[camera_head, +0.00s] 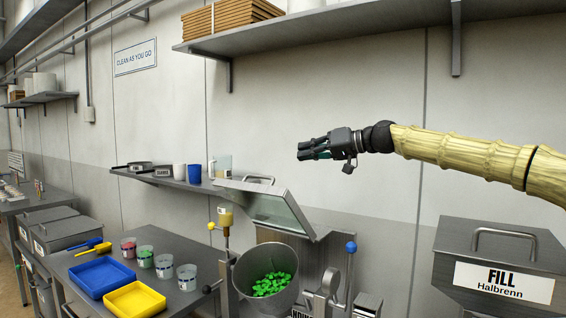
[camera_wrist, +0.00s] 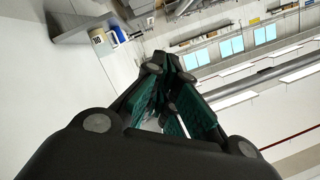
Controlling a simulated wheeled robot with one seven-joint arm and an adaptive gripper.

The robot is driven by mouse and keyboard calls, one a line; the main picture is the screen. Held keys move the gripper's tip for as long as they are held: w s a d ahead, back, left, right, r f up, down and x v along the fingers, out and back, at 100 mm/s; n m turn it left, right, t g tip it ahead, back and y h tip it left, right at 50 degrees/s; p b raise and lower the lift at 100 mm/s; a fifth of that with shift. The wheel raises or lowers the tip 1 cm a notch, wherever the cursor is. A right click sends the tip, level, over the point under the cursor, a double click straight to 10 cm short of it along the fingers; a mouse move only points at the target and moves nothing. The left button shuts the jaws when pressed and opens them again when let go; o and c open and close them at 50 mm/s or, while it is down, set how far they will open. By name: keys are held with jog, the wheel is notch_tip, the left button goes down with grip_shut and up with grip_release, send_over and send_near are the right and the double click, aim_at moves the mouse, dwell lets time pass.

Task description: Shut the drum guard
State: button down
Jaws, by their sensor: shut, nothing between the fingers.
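The drum guard (camera_head: 268,209) is a grey framed lid with a clear window and a bar handle on its upper edge. In the head view it stands raised and tilted above the drum. The drum (camera_head: 249,290) is a grey bowl holding bright green pieces (camera_head: 271,284), and its mouth is uncovered. My gripper (camera_head: 301,150) is shut and empty, in the air above and to the right of the guard, pointing left. In the wrist view the fingers (camera_wrist: 166,62) meet at the tips; the guard does not show clearly there.
A wall shelf (camera_head: 180,183) with a blue cup (camera_head: 194,173) and jug runs behind. Blue (camera_head: 101,277) and yellow (camera_head: 134,300) trays and several cups stand on the left table. An upper shelf (camera_head: 330,24) overhangs. Air around my gripper is free.

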jog(key=w+a+f+p, duration=0.1)
jog(key=a+f+p, duration=0.3)
jog(key=a, duration=0.6)
jog(key=shift+f+p, duration=0.15)
jog(key=shift+p, duration=0.55)
jog(key=shift+w+d, duration=0.1)
